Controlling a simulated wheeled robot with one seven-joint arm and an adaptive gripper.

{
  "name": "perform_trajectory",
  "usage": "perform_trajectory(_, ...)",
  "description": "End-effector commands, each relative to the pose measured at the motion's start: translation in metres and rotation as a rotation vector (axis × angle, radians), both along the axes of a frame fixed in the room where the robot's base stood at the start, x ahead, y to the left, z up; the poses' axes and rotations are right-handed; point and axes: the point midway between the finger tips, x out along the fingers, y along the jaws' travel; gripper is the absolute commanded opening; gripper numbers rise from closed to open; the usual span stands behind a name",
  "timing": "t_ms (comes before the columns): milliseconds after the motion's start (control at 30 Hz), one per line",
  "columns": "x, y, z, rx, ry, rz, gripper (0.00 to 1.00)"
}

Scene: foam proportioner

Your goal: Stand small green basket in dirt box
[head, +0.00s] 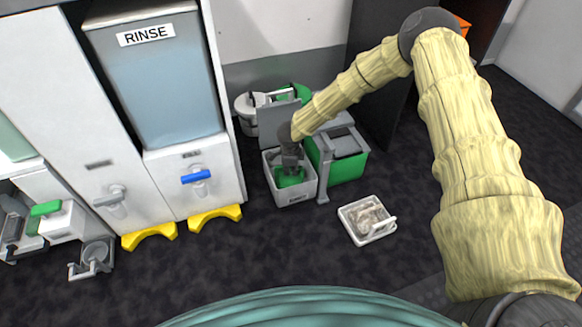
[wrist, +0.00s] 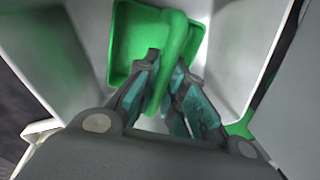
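The small green basket (head: 289,178) is inside an open white box (head: 296,194), which has a label too small to read. I take this for the dirt box. In the wrist view, the basket (wrist: 125,45) lies between the pale box walls, with its thick green handle (wrist: 176,45) toward me. My gripper (head: 291,168) reaches down into the box from above. In the wrist view, its fingers (wrist: 168,85) are closed around the handle, one on each side. The fingers partly hide the basket. I cannot tell whether its base touches the box floor.
A green bin with a grey lid (head: 346,147) stands right beside the box. A white tray (head: 366,222) with pale contents lies on the floor to the right. A round grey-white container (head: 246,112) stands behind. The RINSE cabinet (head: 160,80) is left. The dark floor in front is clear.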

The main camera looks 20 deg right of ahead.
Motion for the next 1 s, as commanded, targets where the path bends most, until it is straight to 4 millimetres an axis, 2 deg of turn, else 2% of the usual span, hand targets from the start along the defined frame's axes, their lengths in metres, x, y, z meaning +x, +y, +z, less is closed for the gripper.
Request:
perform_trajectory(33,0.000,0.000,0.000,0.000,0.000,0.000,0.23)
perform_trajectory(100,0.000,0.000,0.000,0.000,0.000,0.000,0.32)
perform_trajectory(533,0.001,0.000,0.007,0.000,-0.002,0.000,0.32)
perform_trajectory(1000,-0.014,0.005,0.090,0.000,-0.001,0.001,0.32)
